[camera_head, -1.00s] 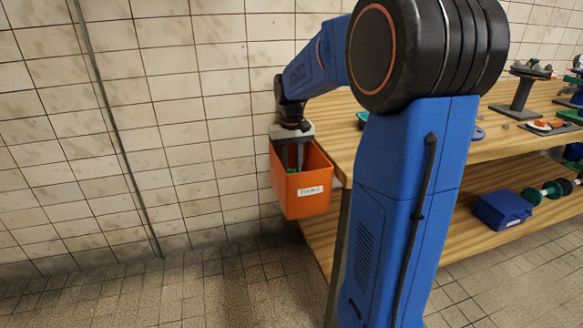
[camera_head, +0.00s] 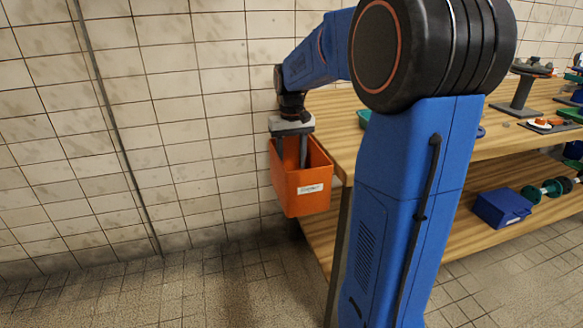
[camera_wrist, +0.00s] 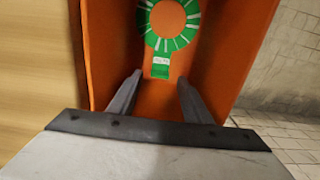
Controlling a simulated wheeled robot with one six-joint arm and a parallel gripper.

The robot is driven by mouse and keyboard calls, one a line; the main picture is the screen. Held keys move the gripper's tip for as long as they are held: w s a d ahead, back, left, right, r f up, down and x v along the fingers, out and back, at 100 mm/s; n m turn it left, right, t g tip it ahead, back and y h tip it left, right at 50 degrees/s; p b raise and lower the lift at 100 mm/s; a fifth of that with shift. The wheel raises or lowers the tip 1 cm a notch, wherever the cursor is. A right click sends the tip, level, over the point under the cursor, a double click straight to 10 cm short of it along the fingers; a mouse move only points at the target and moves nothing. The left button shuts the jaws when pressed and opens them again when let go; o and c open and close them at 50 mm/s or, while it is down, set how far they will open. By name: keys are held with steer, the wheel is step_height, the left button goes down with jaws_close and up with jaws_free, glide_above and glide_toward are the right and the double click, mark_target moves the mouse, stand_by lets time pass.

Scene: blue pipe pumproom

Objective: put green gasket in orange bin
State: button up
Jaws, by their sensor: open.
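The orange bin (camera_head: 305,203) hangs at the left end of the wooden bench, with a white label on its front. Its inner walls also show in the wrist view (camera_wrist: 238,45). The green gasket (camera_wrist: 170,44) lies inside the bin, a ring with pale marks and a small tab towards my gripper. The top of the ring is cut off by the picture edge. My gripper (camera_head: 292,164) points down into the bin's mouth. In the wrist view its fingers (camera_wrist: 160,77) are apart and empty, short of the gasket's tab. In the head view the bin wall hides the gasket.
The wooden bench (camera_head: 330,125) stands right beside the bin. A blue box (camera_head: 502,208) and green-ended parts sit on its lower shelf. A tiled wall (camera_head: 180,100) is behind. The floor at left (camera_head: 200,285) is clear.

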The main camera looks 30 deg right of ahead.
step_height(320, 180, up, 10)
steer(key=shift+r, duration=0.25)
